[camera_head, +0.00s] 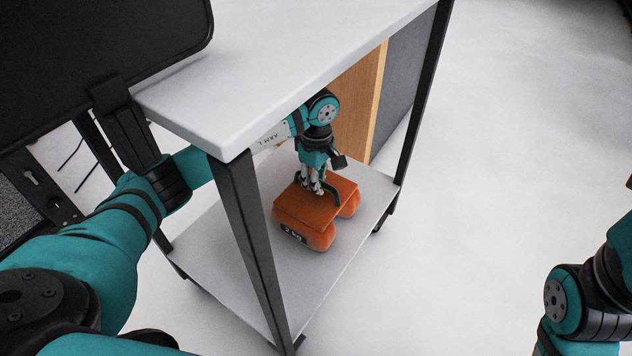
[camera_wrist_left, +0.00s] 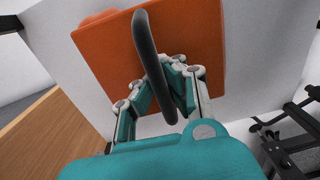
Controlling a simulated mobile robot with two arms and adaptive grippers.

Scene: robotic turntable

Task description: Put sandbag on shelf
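The orange sandbag (camera_head: 316,207), a pair of joined rolls with a flat top and a dark handle, is on the lower shelf (camera_head: 345,270) of the white-topped table. It appears to rest there, level. My left gripper (camera_head: 316,186) reaches in under the tabletop and is at the handle, just above the bag. In the left wrist view, the dark handle (camera_wrist_left: 150,50) crosses in front of the fingers (camera_wrist_left: 168,80), with the bag (camera_wrist_left: 195,35) beyond. The handle partly hides the fingertips, so their grip is unclear. My right arm shows at the lower right; its gripper is out of view.
The white tabletop (camera_head: 290,50) lies close above my left arm. A dark table leg (camera_head: 250,245) stands in front of the bag, another (camera_head: 422,90) at the right. A wooden panel (camera_head: 357,105) is behind the gripper. The floor at right is clear.

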